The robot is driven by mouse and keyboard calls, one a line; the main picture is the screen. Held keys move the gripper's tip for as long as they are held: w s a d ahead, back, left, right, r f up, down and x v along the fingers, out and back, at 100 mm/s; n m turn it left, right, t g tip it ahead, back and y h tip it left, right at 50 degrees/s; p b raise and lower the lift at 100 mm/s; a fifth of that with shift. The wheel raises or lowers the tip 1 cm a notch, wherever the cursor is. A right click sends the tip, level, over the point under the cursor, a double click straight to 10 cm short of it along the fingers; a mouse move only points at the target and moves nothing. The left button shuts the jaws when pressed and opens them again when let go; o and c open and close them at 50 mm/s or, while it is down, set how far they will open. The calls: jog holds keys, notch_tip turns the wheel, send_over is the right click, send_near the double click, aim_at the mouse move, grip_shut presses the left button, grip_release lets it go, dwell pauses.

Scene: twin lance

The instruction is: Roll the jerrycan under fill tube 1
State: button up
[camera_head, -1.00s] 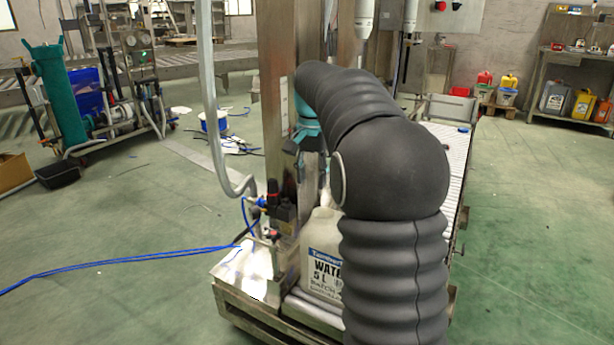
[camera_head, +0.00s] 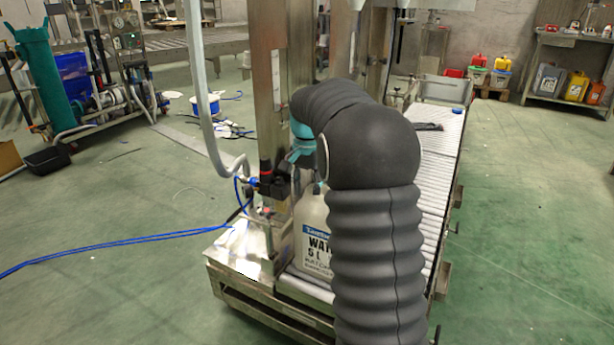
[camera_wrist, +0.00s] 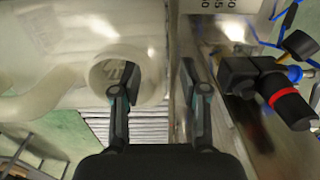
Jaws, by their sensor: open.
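The jerrycan (camera_head: 313,232) is a pale, translucent can with a blue-and-white water label. It stands upright at the near end of the roller conveyor, partly hidden by my arm. In the wrist view its open round neck (camera_wrist: 108,78) shows from above, with no cap on it. My gripper (camera_wrist: 160,78) is open and empty; its left finger overlaps the right side of the neck, its right finger is over the metal beside the can. I cannot tell whether they touch. A white fill tube (camera_head: 357,4) hangs at the top edge; its number is not readable.
A steel column (camera_head: 268,100) and black valve gear (camera_head: 275,183) stand close left of the can. The conveyor (camera_head: 437,160) runs back with a dark item (camera_head: 428,127) and a blue cap (camera_head: 457,111) on it. Blue hoses (camera_head: 120,244) trail left.

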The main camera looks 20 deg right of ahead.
jog(key=shift+f, duration=1.5)
